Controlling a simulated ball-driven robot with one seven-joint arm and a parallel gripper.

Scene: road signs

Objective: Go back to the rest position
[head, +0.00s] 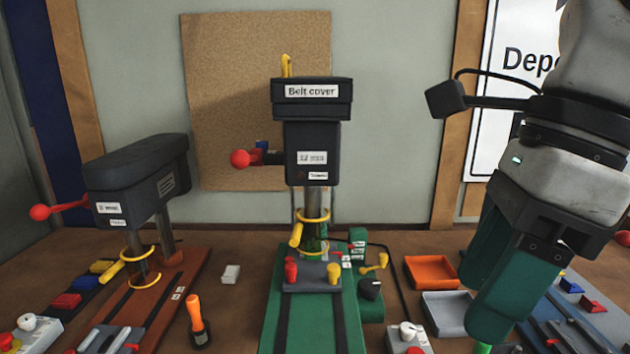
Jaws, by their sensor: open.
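My gripper (476,297) hangs at the right of the head view, its green fingers pointing down and slightly left. The fingers are apart and I see nothing held between them. It is above the right part of the brown bench (235,318), in front of a grey tray (446,312) that it partly hides. A small green item (482,348) shows just under the fingertips; I cannot tell what it is or whether they touch.
A drill press with a "Belt cover" label (312,92) stands mid-bench on a green base. Another dark machine (138,168) stands left. An orange tray (432,271) lies left of my gripper. An orange-handled tool (195,312) stands at front left. A sign (500,100) is behind my arm.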

